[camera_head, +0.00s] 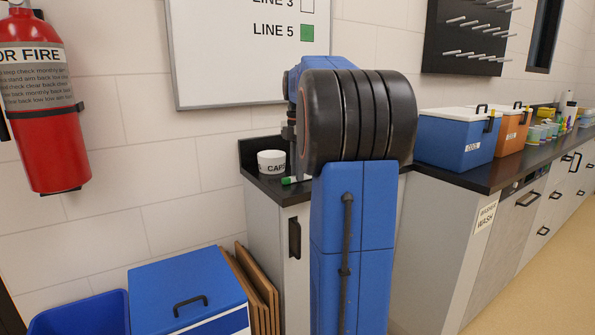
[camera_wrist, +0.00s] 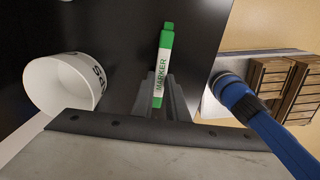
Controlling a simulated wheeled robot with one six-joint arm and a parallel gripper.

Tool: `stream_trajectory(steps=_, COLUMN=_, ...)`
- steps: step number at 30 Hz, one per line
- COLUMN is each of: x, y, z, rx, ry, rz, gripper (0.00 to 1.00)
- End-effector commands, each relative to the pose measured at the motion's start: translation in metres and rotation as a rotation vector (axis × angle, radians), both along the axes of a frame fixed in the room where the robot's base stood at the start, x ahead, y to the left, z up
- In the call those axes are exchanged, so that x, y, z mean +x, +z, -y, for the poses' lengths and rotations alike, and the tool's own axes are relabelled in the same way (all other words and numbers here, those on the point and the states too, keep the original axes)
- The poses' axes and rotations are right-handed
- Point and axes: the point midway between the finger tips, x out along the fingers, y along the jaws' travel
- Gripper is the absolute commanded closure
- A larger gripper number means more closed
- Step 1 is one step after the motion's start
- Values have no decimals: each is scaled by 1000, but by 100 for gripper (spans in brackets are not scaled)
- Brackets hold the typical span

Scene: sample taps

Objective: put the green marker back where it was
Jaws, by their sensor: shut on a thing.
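The green marker (camera_wrist: 164,64), with a white label and green ends, shows in the wrist view over the black counter. My gripper (camera_wrist: 160,92) is shut on it, the dark fingers around its lower part. In the head view the marker (camera_head: 289,180) appears small and low over the dark counter, just right of the white cup. I cannot tell whether it touches the counter. My own arm hides most of my gripper in the head view.
The white cup (camera_head: 271,162), lettered "CAPS", stands left of the marker and also shows in the wrist view (camera_wrist: 62,84). A whiteboard (camera_head: 240,85) hangs above the counter (camera_head: 262,184). Blue (camera_head: 455,143) and orange (camera_head: 510,132) cooler boxes stand on the right-hand bench.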

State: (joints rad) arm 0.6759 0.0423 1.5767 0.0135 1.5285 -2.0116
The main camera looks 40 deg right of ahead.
Motion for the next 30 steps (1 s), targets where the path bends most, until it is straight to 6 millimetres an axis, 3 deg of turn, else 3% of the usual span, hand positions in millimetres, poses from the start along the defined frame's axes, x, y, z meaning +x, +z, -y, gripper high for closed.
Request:
stream_trajectory(steps=5, x=0, y=-2, z=0, rx=0, ry=0, rz=-1, gripper=100)
stream_trajectory(steps=6, x=0, y=-1, z=0, rx=0, ry=0, rz=-1, gripper=77)
stream_trajectory(steps=8, x=0, y=-1, z=0, rx=0, ry=0, rz=0, gripper=68)
stream_trajectory(steps=20, x=0, y=5, z=0, rx=0, ry=0, rz=1, gripper=68)
stream_trajectory(steps=30, x=1, y=63, z=2, rx=-1, ry=0, rz=2, gripper=68)
